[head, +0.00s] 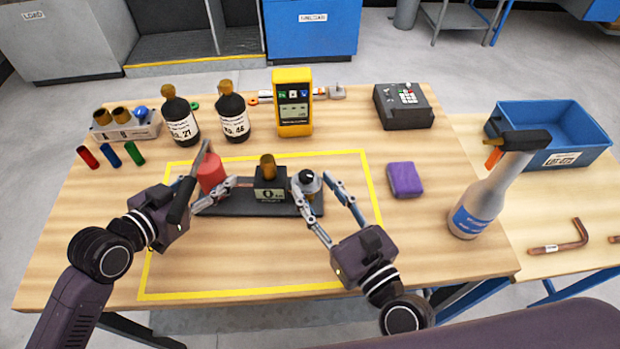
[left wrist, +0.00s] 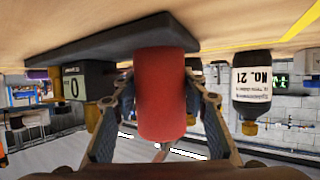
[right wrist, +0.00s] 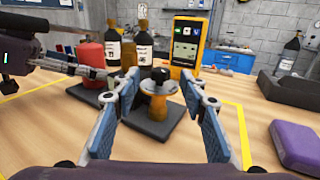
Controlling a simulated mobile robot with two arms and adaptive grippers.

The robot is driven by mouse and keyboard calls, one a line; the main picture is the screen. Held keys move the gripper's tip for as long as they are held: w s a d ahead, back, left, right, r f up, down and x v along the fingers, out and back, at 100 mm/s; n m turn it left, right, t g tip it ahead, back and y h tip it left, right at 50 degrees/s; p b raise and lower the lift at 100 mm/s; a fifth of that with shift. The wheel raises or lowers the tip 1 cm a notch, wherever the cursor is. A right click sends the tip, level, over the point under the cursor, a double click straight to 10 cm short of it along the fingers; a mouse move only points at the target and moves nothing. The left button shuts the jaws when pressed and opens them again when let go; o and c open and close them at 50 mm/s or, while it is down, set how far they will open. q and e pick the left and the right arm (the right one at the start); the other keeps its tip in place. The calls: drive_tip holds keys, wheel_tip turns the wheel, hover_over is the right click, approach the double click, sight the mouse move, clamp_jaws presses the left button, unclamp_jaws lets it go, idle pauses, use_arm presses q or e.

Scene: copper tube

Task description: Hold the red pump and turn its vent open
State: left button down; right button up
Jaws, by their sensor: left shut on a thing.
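The red pump (head: 210,172) is an upright red cylinder at the left end of a dark base plate (head: 238,209). My left gripper (head: 213,182) is shut on it; in the left wrist view the red pump (left wrist: 162,95) sits between both fingers. At the plate's right end stands a brass fitting with a black knob (right wrist: 159,76), seemingly the vent; the knob also shows in the head view (head: 307,177). My right gripper (head: 313,185) is open, its fingers on either side of this fitting with visible gaps in the right wrist view.
A small block labelled 0 (head: 270,190) with a brown top stands mid-plate. Two dark bottles (head: 180,120) and a yellow meter (head: 293,105) stand behind. A purple block (head: 405,179) and spray bottle (head: 485,195) are at right. The front table area is clear.

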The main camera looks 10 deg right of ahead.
sight(313, 180)
drive_tip(key=shift+x, duration=1.5)
clamp_jaws()
drive_tip(key=shift+n+y, duration=0.3)
drive_tip(key=shift+y, duration=0.1)
use_arm(q)
drive_tip(key=shift+d, duration=0.1)
use_arm(e)
drive_tip(key=shift+n+g+y, duration=1.8)
drive_tip(key=shift+n+y, duration=0.1)
drive_tip(key=shift+y, duration=0.5)
drive_tip(key=shift+w+d+f+n+g+y, duration=0.1)
drive_tip(key=shift+d+f+n+g+y, duration=0.1)
drive_tip(key=shift+n+g+y, duration=0.45)
drive_tip(key=shift+d+n+g+y, duration=0.1)
drive_tip(key=shift+n+g+y, duration=0.2)
drive_tip(key=shift+g, duration=0.25)
